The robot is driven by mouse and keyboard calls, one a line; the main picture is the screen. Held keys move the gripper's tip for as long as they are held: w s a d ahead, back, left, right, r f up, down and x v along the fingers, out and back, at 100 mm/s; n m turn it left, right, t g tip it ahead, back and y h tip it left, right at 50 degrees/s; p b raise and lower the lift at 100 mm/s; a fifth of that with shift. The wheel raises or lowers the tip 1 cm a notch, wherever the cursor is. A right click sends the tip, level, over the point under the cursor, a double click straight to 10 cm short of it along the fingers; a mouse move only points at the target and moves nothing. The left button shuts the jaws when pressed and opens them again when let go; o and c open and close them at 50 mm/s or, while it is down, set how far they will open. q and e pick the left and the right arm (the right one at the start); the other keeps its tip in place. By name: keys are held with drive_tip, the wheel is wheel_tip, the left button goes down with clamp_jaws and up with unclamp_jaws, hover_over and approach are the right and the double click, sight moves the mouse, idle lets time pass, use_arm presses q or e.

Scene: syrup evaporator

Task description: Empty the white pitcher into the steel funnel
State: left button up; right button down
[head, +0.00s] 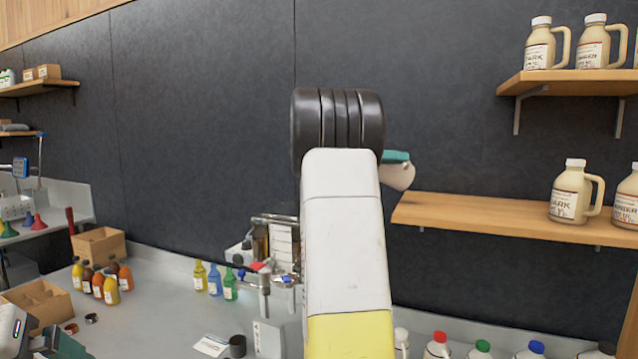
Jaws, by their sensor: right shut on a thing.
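My right arm rises through the middle of the head view, and its white links and dark wrist hide most of what is behind them. A small teal part of my right gripper (395,157) shows just right of the wrist; its fingers are mostly hidden. It is shut on the white pitcher (399,177), of which only a rounded, pale piece shows, held up in front of the dark wall. Its tilt and contents cannot be told. I cannot make out the steel funnel. My left gripper is not in view.
Syrup jugs stand on two wooden shelves (470,213) at right. A filling device with a metal tap (265,280) and small coloured bottles (215,280) stand on the grey counter (160,290). Capped bottles line the lower right.

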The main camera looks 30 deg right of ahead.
drive_tip(key=shift+w+a+h, duration=0.15)
drive_tip(key=shift+a+h, duration=0.2)
drive_tip(key=shift+h, duration=0.45)
idle(1.5)
drive_tip(key=shift+w+a+f+n+h, duration=0.1)
drive_tip(key=shift+w+a+n+h, duration=0.1)
drive_tip(key=shift+a+h, duration=0.3)
drive_tip(key=shift+w+a+f+n+h, duration=0.1)
drive_tip(key=shift+w+a+h, duration=0.05)
drive_tip(key=shift+a+h, duration=0.3)
idle(1.5)
drive_tip(key=shift+w+a+f+h, duration=0.15)
drive_tip(key=shift+a+f+h, duration=0.3)
drive_tip(key=shift+f+h, duration=0.3)
idle(1.0)
drive_tip(key=shift+w+a+f+n+g, duration=0.1)
drive_tip(key=shift+a+n+g, duration=0.1)
drive_tip(key=shift+n+g, duration=0.1)
